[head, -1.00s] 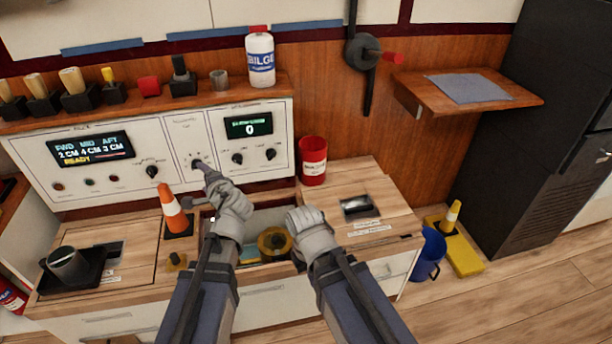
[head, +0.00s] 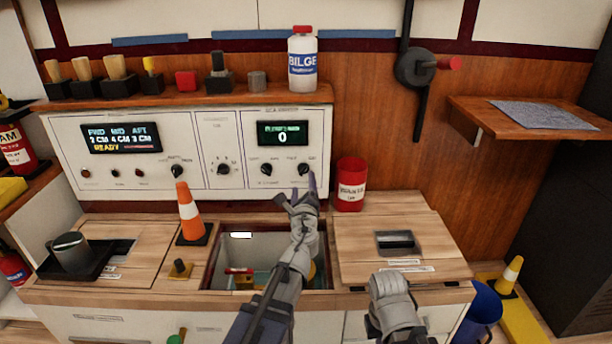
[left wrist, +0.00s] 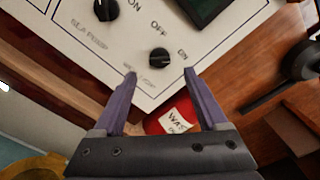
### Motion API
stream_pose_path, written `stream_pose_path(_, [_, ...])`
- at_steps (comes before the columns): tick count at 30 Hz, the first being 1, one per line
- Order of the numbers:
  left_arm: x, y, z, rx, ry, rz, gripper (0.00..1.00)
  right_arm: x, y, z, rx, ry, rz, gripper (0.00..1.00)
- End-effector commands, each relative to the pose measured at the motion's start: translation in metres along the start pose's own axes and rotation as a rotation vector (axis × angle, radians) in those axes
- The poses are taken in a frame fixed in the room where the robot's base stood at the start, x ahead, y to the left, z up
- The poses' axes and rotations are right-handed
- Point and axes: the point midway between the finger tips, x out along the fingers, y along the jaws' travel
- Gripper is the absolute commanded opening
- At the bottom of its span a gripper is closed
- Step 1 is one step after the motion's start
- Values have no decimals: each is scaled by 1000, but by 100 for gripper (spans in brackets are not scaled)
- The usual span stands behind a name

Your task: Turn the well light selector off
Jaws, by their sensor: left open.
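The well light selector (head: 303,169) is a black knob at the right end of the white control panel (head: 200,188). In the left wrist view the same knob (left wrist: 163,58) has OFF and ON printed near it and a blurred label below. I cannot tell which mark it points to. My left gripper (head: 303,187) is open and empty, its purple fingers spread just below the knob. In the left wrist view the knob lies just beyond and between the fingertips. My right gripper (head: 390,285) is low at the front right, away from the panel; its fingers do not show clearly.
Another black knob (head: 266,170) sits close left of the selector, under a small display (head: 282,133). A red can (head: 351,184) stands just right of the panel.

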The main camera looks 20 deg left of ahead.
Motion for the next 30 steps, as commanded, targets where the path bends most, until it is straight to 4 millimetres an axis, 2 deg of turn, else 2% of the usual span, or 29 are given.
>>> stream_pose_path(12, [60, 0, -1, -2, -1, 1, 76, 0, 0, 0, 0, 0, 0, 0])
stream_pose_path(15, [70, 0, 0, -2, -1, 1, 76, 0, 0, 0, 0, 0, 0, 0])
stream_pose_path(24, [73, 0, 0, -2, 0, 1, 76, 0, 0, 0, 0, 0, 0, 0])
stream_pose_path(30, [73, 0, 0, -3, 0, 1, 54, 0, 0, 0, 0, 0, 0, 0])
